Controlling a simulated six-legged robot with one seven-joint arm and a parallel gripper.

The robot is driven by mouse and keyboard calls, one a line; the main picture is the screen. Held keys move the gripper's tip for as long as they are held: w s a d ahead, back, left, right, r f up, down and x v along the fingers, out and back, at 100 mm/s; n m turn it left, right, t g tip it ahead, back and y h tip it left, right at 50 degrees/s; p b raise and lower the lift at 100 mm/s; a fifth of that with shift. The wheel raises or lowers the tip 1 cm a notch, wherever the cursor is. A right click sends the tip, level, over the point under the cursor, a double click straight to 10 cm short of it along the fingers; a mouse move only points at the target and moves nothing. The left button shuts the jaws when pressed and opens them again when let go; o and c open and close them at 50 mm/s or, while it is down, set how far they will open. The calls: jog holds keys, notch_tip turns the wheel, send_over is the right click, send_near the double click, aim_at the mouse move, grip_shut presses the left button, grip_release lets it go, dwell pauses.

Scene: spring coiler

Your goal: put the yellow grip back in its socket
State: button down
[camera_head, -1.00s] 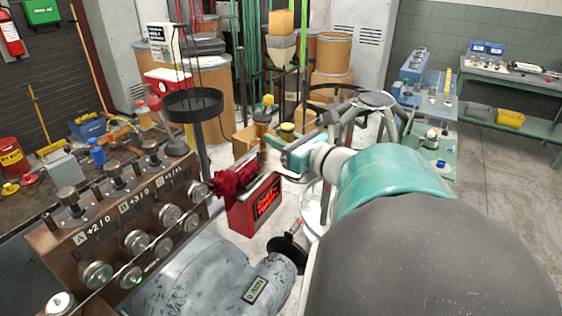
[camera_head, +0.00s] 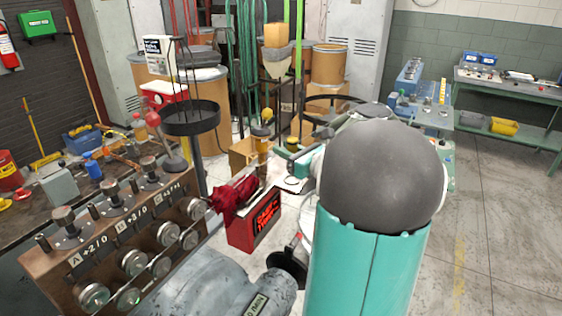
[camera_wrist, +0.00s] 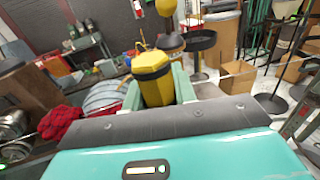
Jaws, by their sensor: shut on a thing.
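The yellow grip (camera_wrist: 153,80) is a faceted yellow piece with a dark band near its top. In the wrist view it stands nearly upright between the pale green fingers of my gripper (camera_wrist: 158,90), which is shut on it. In the head view my gripper (camera_head: 302,160) is small and partly hidden behind my own arm, beyond the red box sign. The grip is hard to make out there. I cannot identify its socket in either view.
A red cloth (camera_head: 234,198) lies beside a red lettered box (camera_head: 254,222). A brown panel with knobs (camera_head: 125,235) is at the left. A black round tray on a pole (camera_head: 191,120) stands behind. Open floor (camera_head: 495,225) lies at the right.

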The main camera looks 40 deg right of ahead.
jog(key=shift+w+d+f, duration=0.3)
jog(key=shift+d+f, duration=0.05)
jog(key=shift+f, duration=0.2)
jog(key=shift+w+d+f, duration=0.25)
jog(key=shift+d+f, duration=0.1)
jog(key=shift+f, duration=0.15)
jog(key=shift+w+d+f, duration=0.1)
jog(key=shift+f, duration=1.5)
jog(key=shift+f, duration=0.15)
jog(key=c, duration=1.1)
grip_release()
